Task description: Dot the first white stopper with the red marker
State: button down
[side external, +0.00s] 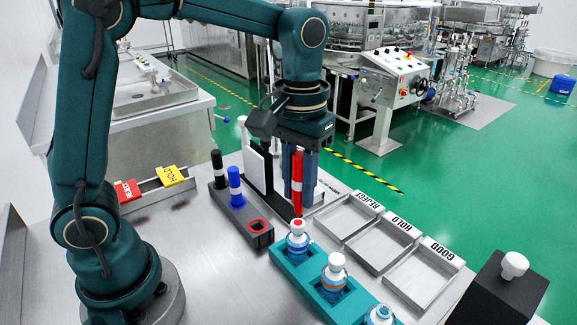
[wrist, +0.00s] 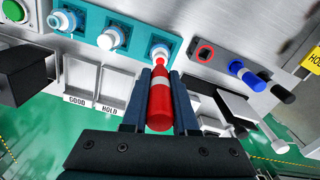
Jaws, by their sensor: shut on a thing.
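My gripper (side external: 297,178) is shut on the red marker (side external: 298,190), which has a white band and points down. The teal rack (side external: 283,268) holds a row of vials with pale tops. The marker's lower end is just above the white stopper (side external: 297,226) of the vial at the row's far end; I cannot tell whether they touch. A red patch shows on top of that stopper. In the wrist view the marker (wrist: 160,100) is between my fingers, and that vial (wrist: 160,52) is just past its end.
The marker holder (side external: 232,215) keeps a black marker (side external: 217,165) and a blue marker (side external: 235,185), with an empty red-rimmed slot (side external: 258,226). REJECT, HOLD and GOOD trays (side external: 385,245) lie right of the rack. A black box with a white knob (side external: 514,265) stands front right.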

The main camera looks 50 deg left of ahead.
aim_at(299, 154)
jog(key=shift+r, duration=2.7)
